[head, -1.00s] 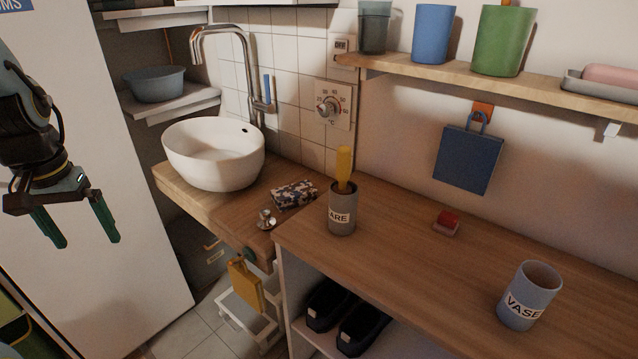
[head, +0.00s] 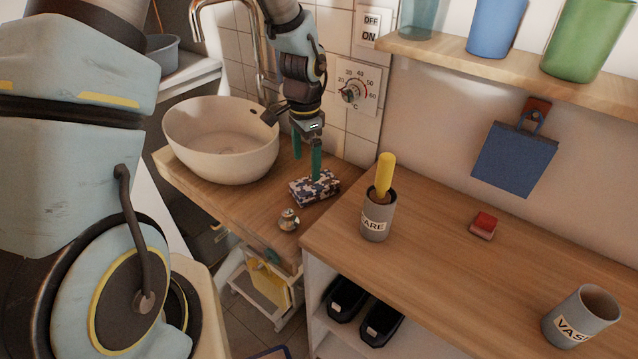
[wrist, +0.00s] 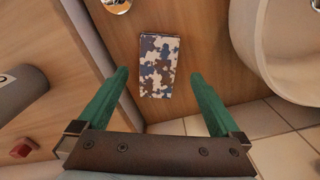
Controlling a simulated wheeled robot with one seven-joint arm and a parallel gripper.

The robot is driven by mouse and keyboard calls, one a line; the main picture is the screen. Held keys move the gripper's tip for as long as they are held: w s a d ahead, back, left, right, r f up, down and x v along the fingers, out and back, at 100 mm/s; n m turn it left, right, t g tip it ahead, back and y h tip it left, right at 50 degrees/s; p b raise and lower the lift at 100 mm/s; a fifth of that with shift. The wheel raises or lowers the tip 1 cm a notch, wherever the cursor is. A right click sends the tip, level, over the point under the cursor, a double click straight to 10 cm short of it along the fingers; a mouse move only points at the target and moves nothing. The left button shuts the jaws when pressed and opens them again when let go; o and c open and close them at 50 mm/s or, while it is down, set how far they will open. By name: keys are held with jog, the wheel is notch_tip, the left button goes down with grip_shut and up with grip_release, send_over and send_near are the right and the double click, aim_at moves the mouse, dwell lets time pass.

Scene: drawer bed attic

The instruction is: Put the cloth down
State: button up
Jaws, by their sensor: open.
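The cloth looks like a folded block with a blue, white and dark blotched pattern (head: 315,187). It lies on the wooden counter to the right of the white basin. In the wrist view the cloth (wrist: 158,66) lies ahead of the fingertips, roughly between their lines. My gripper (head: 306,164) has two green fingers and is open over the cloth, with one finger in front of part of it in the head view. In the wrist view my gripper (wrist: 160,82) has nothing between its fingers. I cannot tell whether a finger touches the cloth.
The white basin (head: 222,140) stands close on the left. A small metal knob-like item (head: 288,220) lies in front of the cloth. A grey cup with a yellow-handled tool (head: 377,215) stands to the right. A red block (head: 483,226) and a vase (head: 582,318) are farther right.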

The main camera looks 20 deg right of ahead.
aim_at(306, 185)
notch_tip(306, 185, down, 2)
jog(key=shift+f, duration=0.25)
jog(key=shift+s+a+f+p, duration=0.15)
jog(key=shift+f+p, duration=1.05)
jog(key=shift+f, duration=1.35)
jog(key=c, duration=1.3)
